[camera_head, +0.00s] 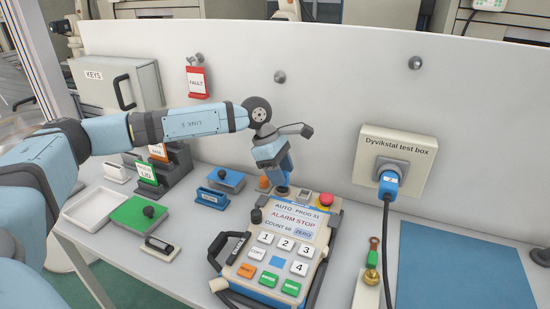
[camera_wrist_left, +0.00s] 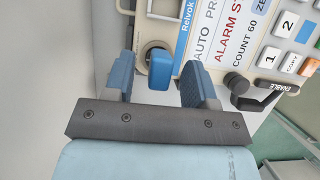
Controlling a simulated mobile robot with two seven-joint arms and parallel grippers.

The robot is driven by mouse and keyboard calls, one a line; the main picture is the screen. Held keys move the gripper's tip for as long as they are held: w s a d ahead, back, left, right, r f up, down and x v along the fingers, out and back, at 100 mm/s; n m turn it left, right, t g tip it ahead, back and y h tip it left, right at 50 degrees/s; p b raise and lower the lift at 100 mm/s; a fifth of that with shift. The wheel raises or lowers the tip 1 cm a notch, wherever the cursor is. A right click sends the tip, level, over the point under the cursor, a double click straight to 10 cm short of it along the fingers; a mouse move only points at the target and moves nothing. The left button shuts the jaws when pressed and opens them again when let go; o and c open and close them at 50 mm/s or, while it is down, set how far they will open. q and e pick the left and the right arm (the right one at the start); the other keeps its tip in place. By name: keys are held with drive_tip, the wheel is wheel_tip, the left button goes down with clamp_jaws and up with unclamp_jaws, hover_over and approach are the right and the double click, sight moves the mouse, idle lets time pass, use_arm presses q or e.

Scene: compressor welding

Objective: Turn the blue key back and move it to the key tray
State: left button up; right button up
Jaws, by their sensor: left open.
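The blue key (camera_wrist_left: 160,68) sits in a round switch at the top edge of the pendant (camera_head: 275,235). In the wrist view it stands between the two blue fingers of my left gripper (camera_wrist_left: 160,78), with a gap on each side. In the head view my left gripper (camera_head: 284,182) points down over the pendant's upper left corner and hides most of the key. It is open. A shallow white tray (camera_head: 74,217) lies empty at the left of the table; I cannot tell whether it is the key tray. My right gripper is not in view.
A red stop button (camera_head: 326,200) stands on the pendant's upper right. A green block (camera_head: 138,215), a blue block (camera_head: 226,179) and a dark stepped rack (camera_head: 172,170) stand left of it. A cable hangs from the test box (camera_head: 397,160). A blue mat (camera_head: 460,270) lies at right.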

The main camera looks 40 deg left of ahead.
use_arm(q)
drive_tip(key=shift+d+f, duration=0.2)
drive_tip(key=shift+f, duration=0.25)
clamp_jaws()
drive_tip(key=c, duration=0.8)
unclamp_jaws()
clamp_jaws()
drive_tip(key=shift+n+t, duration=0.5)
drive_tip(key=shift+n, duration=0.7)
drive_tip(key=n+t+y, duration=0.1)
drive_tip(key=n, duration=0.2)
drive_tip(key=shift+b, duration=0.4)
